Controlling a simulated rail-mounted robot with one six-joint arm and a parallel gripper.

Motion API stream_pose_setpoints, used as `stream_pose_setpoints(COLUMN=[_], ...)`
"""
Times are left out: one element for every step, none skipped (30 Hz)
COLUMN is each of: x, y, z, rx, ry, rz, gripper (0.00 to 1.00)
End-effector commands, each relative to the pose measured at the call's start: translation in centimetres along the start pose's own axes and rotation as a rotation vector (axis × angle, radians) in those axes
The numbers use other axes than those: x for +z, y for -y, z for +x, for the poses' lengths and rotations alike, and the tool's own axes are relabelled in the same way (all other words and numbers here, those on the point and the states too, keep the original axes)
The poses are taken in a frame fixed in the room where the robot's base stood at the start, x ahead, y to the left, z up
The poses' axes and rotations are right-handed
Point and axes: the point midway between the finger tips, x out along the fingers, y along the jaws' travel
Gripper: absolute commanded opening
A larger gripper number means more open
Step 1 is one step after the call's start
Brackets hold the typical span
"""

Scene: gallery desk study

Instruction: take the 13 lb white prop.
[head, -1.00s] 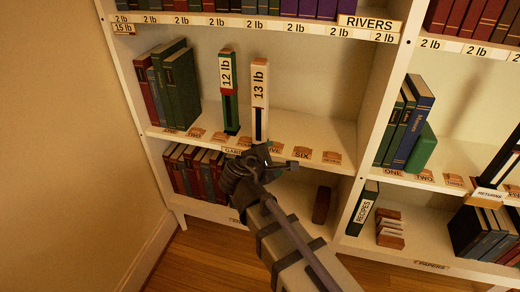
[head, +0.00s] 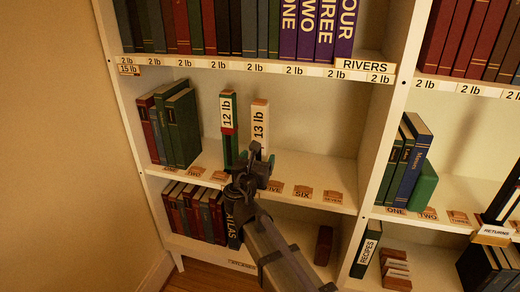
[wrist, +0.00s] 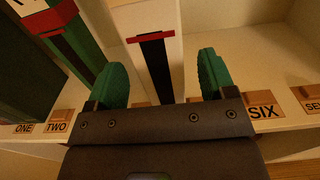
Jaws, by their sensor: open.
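The 13 lb white prop (head: 260,121) stands upright on the middle shelf, to the right of the green 12 lb prop (head: 228,125). My gripper (head: 257,160) is in front of the white prop's lower part, which it hides in the head view. In the wrist view, the white prop (wrist: 153,50) with its dark stripe and red band rises beyond the two green fingertips. My gripper (wrist: 157,82) is open, one finger to each side of the prop in that picture. I cannot tell whether the fingers reach around it.
The green 12 lb prop also shows left in the wrist view (wrist: 85,45). Green and red books (head: 172,128) stand farther left on the shelf. Numbered labels such as SIX (head: 303,192) line its front edge (head: 325,207). The shelf right of the white prop is clear.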

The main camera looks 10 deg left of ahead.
Motion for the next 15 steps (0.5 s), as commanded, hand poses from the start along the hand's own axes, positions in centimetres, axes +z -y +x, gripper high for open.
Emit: stream_pose_setpoints(x=[0.0, 0.0, 0.0, 0.0, 0.0, 0.0, 0.0, 0.0, 0.0, 0.0, 0.0, 0.0, 0.0, 0.0, 0.0], y=[-0.1, -0.1, -0.1, -0.1, -0.1, -0.1, -0.1, 0.0, 0.0, 0.0, 0.0, 0.0, 0.0, 0.0, 0.0], z=[1.1, 1.7, 2.5, 3.1, 3.6, 4.1, 4.2, 4.3, 4.3, 4.2, 4.2, 4.2, 4.2, 4.2, 4.2], rx=[-0.003, -0.002, -0.002, -0.003, -0.003, -0.002, -0.001, 0.0, 0.0, 0.0, 0.0, 0.0, 0.0, 0.0, 0.0], ry=[0.0, 0.0, 0.0, 0.0, 0.0, 0.0, 0.0, 0.0, 0.0, 0.0, 0.0, 0.0, 0.0, 0.0, 0.0], rz=[0.0, 0.0, 0.0, 0.0, 0.001, 0.001, 0.001, 0.001, 0.001, 0.001, 0.001, 0.001, 0.001, 0.001, 0.001], gripper=[0.77, 0.77, 0.77, 0.77, 0.77, 0.77, 0.77, 0.77, 0.77, 0.77, 0.77, 0.77, 0.76, 0.73, 0.69])
